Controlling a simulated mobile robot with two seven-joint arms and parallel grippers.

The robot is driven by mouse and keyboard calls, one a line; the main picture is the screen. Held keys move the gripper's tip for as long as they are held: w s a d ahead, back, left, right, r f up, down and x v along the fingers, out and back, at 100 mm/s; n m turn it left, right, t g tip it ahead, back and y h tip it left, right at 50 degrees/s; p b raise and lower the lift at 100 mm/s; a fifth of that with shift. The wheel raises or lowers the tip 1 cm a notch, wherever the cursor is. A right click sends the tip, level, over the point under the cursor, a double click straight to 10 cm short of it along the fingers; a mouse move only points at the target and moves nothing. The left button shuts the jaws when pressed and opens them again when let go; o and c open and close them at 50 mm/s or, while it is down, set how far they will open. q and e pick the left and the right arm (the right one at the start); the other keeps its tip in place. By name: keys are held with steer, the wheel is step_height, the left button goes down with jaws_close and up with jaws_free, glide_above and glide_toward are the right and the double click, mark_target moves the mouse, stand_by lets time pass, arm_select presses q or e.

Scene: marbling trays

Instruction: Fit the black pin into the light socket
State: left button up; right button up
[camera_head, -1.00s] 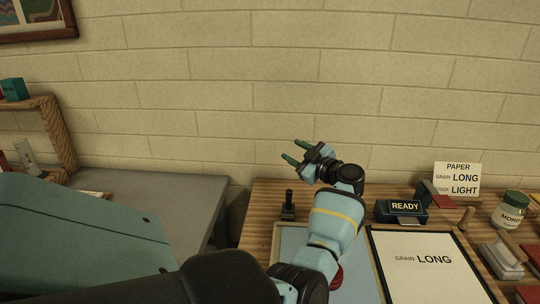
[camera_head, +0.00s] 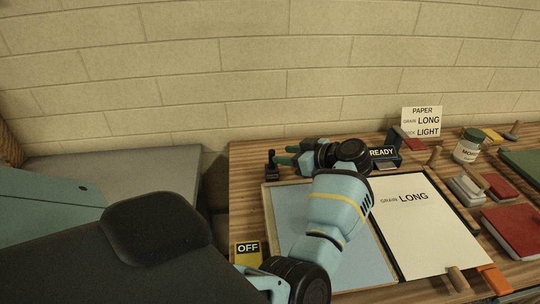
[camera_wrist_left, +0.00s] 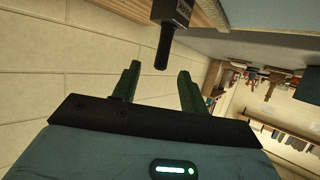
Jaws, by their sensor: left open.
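The black pin (camera_head: 271,156) stands upright on a small dark base at the back left of the wooden table, just behind the blue tray. In the left wrist view the pin (camera_wrist_left: 164,47) projects from a dark block with small pale lettering, too small to read surely. My left gripper (camera_head: 284,156) is open beside the pin, its green fingers pointing left at it. In the left wrist view the pin's free end lies between the open fingertips (camera_wrist_left: 158,71), with no visible grip. I cannot make out the light socket. My right gripper is not in view.
The blue tray (camera_head: 286,215) lies under my left arm, with a white "GRAIN LONG" sheet (camera_head: 425,235) beside it. A "READY" box (camera_head: 383,154), a "PAPER GRAIN LONG STOCK LIGHT" card (camera_head: 421,121) and a jar (camera_head: 468,145) stand right. A yellow "OFF" sign (camera_head: 248,251) is front left.

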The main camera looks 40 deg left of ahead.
mark_target(272, 163)
arm_select(q)
steer(key=shift+x, duration=3.85)
steer(key=shift+s+r, duration=0.1)
steer(key=shift+s, duration=0.05)
jaws_close()
